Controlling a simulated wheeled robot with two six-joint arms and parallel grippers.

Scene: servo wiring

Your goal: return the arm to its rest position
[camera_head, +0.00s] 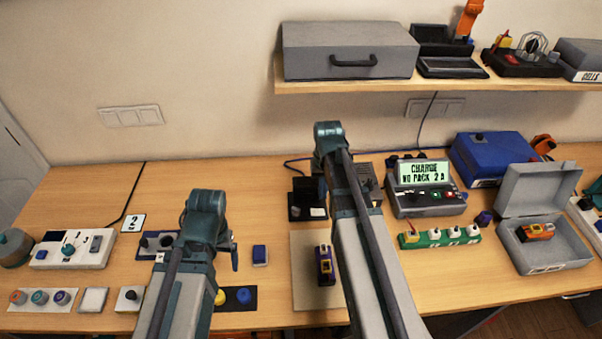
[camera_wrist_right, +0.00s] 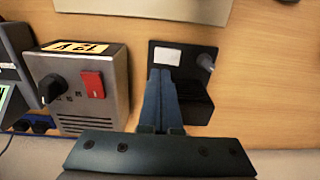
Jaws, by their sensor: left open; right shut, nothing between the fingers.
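My left arm (camera_head: 203,225) rises from the bottom left of the head view and bends down over the table. Its gripper is open; the arm hides most of it, and a dark finger shows at its right side. My right arm (camera_head: 345,200) reaches far over the table, in front of the grey box with the knob. The arm hides its gripper in the head view. In the right wrist view, the right gripper (camera_wrist_right: 160,100) is shut and empty, its blue fingers together over or in front of a black stand (camera_wrist_right: 190,75).
The grey box with a red switch (camera_wrist_right: 85,85) stands left of the right fingers. A charger (camera_head: 425,185), green strip (camera_head: 440,237) and open grey case (camera_head: 550,258) stand right. A shelf (camera_head: 430,84) is above.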

